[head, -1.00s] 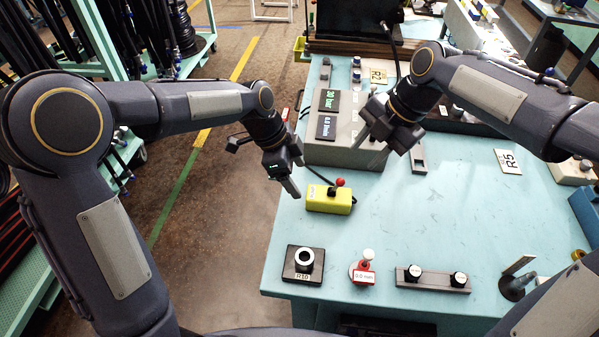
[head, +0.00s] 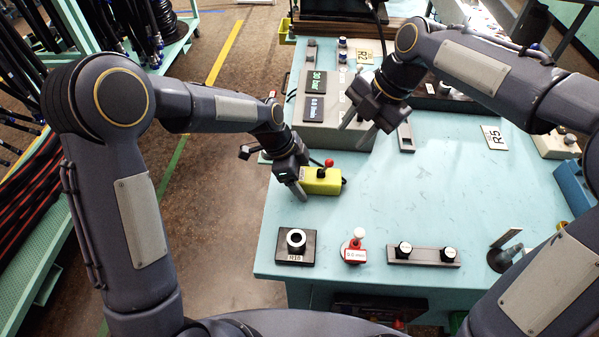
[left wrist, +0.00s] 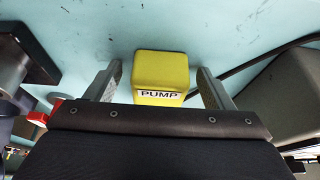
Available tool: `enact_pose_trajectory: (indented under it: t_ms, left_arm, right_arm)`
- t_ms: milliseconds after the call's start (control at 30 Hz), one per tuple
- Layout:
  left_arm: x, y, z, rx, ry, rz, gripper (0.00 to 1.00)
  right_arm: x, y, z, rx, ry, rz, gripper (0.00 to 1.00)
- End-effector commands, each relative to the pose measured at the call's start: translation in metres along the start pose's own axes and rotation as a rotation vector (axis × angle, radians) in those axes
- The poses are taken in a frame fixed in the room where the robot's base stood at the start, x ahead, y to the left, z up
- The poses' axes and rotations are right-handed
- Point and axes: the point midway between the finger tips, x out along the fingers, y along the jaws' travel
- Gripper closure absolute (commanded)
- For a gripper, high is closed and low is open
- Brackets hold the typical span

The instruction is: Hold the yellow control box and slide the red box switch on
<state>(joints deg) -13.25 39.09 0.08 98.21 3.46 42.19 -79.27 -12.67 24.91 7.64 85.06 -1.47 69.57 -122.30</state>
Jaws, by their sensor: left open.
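The yellow control box (head: 323,182) lies near the left edge of the bench, with a red-knobbed switch (head: 329,163) on its top. Its lean, and whether it is on or off, cannot be told. My left gripper (head: 300,192) is open at the left end of the box. In the left wrist view the box (left wrist: 161,70), labelled PUMP, lies between the two spread fingers (left wrist: 158,88), with a gap on each side. My right gripper (head: 360,128) is open and empty in front of the grey display unit, above and right of the box.
A grey display unit (head: 335,134) stands behind the box, and a dark cable runs near it. Along the front are a black block with a ring (head: 296,258), a red gauge piece (head: 355,255) and a grey bar with two knobs (head: 424,256). The bench middle is clear.

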Motion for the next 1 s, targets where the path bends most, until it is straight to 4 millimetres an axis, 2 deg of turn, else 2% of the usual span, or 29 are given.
enact_pose_trajectory:
  t_ms: [67, 467, 600, 733, 1000]
  left_arm:
    - [0.0, 0.0, 0.0, 0.0, 0.0, 0.0, 0.25]
    - [0.0, 0.0, 0.0, -0.001, 0.0, 0.0, 0.76]
    - [-0.001, 0.0, 0.0, -0.001, 0.0, 0.0, 0.76]
    - [-0.001, 0.0, 0.0, -0.001, 0.0, -0.001, 0.76]
    - [-0.001, 0.0, 0.0, -0.001, 0.0, -0.001, 0.76]
  right_arm:
    - [0.0, 0.0, 0.0, 0.0, 0.0, 0.0, 0.64]
    - [0.0, 0.0, 0.0, 0.0, 0.0, 0.0, 0.64]
    - [0.0, 0.0, 0.004, 0.047, 0.01, 0.0, 0.82]
    - [-0.001, 0.001, 0.019, 0.264, 0.054, -0.003, 0.99]
    - [-0.007, -0.002, 0.07, 0.99, 0.211, -0.057, 1.0]
